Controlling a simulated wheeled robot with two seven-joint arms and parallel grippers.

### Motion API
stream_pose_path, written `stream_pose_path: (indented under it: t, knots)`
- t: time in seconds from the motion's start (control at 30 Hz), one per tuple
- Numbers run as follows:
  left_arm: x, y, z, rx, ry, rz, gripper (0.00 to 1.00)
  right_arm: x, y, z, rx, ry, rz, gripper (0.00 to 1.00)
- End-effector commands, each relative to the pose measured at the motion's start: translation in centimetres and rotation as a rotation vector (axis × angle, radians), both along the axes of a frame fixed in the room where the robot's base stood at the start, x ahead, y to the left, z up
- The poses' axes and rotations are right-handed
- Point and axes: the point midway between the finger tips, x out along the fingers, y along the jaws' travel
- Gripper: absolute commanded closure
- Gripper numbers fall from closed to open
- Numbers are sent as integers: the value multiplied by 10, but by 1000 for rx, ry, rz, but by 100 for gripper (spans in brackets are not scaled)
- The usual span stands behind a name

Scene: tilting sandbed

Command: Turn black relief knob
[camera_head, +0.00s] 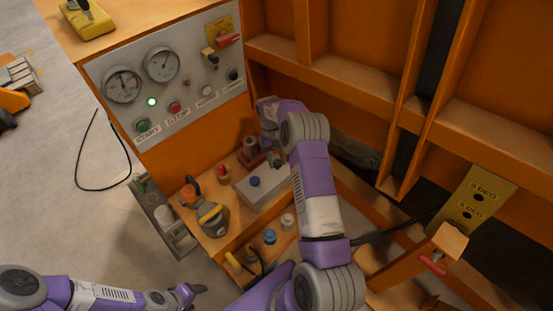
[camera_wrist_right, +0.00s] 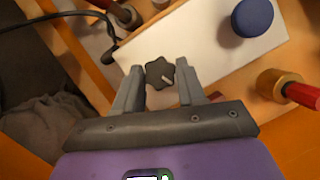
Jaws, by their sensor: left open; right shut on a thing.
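The black relief knob (camera_wrist_right: 162,73) shows in the right wrist view as a star-shaped knob with a pale pointer mark. It sits at the edge of a white block (camera_wrist_right: 195,45) that also carries a blue round knob (camera_wrist_right: 252,17). My right gripper (camera_wrist_right: 160,84) is shut on the black knob, one finger on each side. In the head view my right gripper (camera_head: 277,150) is at the far end of the grey-white block (camera_head: 272,196), and I cannot make out the black knob there. My left gripper (camera_head: 192,291) is open and empty at the bottom left.
A control panel (camera_head: 185,98) with two gauges, a lit green lamp and buttons stands behind. Orange shelf ledges carry valves, including a yellow-handled one (camera_head: 210,213) and a red-handled one (camera_wrist_right: 300,92). Orange frame walls close in on the right.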

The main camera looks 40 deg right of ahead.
Motion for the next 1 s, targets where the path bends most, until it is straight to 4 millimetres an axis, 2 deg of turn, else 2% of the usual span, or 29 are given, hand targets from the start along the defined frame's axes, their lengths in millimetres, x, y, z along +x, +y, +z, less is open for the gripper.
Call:
stream_pose_path:
  t: [0.27,0.3,0.43,0.47,0.77,0.87,1.0]
  knots:
    - [0,0,0,0,0,0,36,1,0,1,-1,-3,0,91]
    - [0,0,0,0,0,0,36,1,0,1,-1,-3,0,57]
    - [0,0,0,0,0,0,36,1,0,1,-1,-3,1,37]
    - [0,0,0,0,0,0,36,1,0,1,0,-2,1,35]
    - [0,0,1,0,0,0,36,1,0,2,-1,-2,1,35]
    - [0,0,3,0,0,0,36,5,-2,12,-1,-3,1,35]
    - [0,0,9,0,0,0,36,14,-5,35,-3,-4,1,35]
